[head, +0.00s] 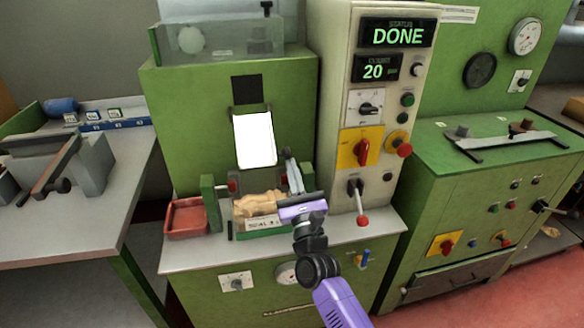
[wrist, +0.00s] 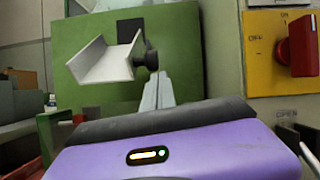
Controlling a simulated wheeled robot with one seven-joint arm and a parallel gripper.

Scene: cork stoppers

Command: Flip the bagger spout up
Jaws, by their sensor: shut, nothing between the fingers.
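The white bagger spout (head: 254,140) is on the front of the green machine, below a black square (head: 250,90). In the wrist view the spout (wrist: 103,63) is an open channel that slopes out and down from the machine, with a dark knob-like part (wrist: 150,60) at its right side. My gripper (head: 289,156) is just right of the spout's lower end in the head view. In the wrist view its grey fingers (wrist: 158,80) are together and empty, close to the dark part. I cannot tell whether they touch it.
Below the spout is a tan bag-like item (head: 262,203) on the machine's ledge. A red tray (head: 187,217) is to the left. The control panel stands close on the right, with a red-knobbed lever (head: 359,203) and a "DONE" display (head: 397,36).

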